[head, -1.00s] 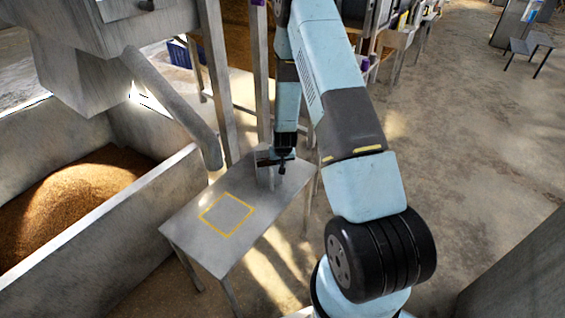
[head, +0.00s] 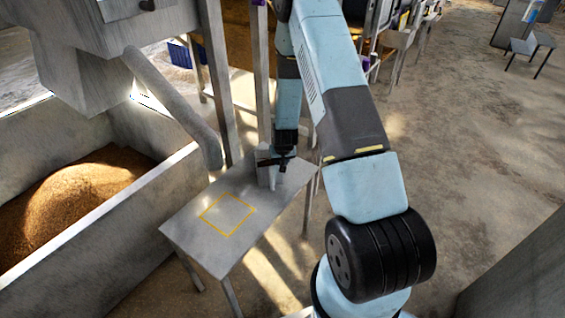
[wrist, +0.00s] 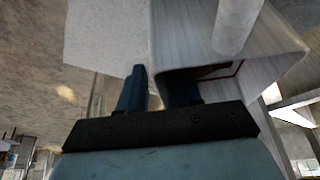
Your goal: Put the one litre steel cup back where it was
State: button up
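The one litre steel cup (head: 264,170) stands at the far end of the small steel table (head: 212,254). It is a square-sided grey vessel, partly hidden by my gripper. In the wrist view its open mouth and pale wall (wrist: 182,35) fill the upper right. My gripper (head: 279,163) is at the cup's rim. In the wrist view, one dark finger of my gripper (wrist: 155,85) is outside the cup wall and the other appears inside the mouth. A narrow gap shows between the fingers; whether they press on the wall is unclear.
A yellow square outline (head: 228,214) marks the bare, clear table top. A chute pipe (head: 180,100) slopes down beside the table's left edge. A large bin (head: 150,190) with brown grain is at left. Steel posts (head: 218,80) rise behind the table. Open floor lies right.

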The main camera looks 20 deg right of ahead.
jog(key=v, duration=1.1)
jog(key=s+a+r+n, duration=0.15)
jog(key=s+r, duration=0.35)
jog(key=r, duration=0.8)
jog(key=s+a+r+m, duration=0.15)
jog(key=s+r, duration=0.25)
jog(key=r, duration=1)
jog(key=s+r, duration=0.4)
jog(key=s, duration=0.3)
jog(key=s+r+n, duration=0.1)
jog(key=s+r, duration=0.3)
jog(key=s, duration=0.4)
jog(key=s+r+t, duration=0.1)
jog(key=s+r, duration=0.4)
jog(key=s, duration=0.2)
jog(key=shift+s+a+n+y, duration=0.25)
jog(key=shift+s+n+y, duration=0.05)
jog(key=shift+s+n, duration=0.1)
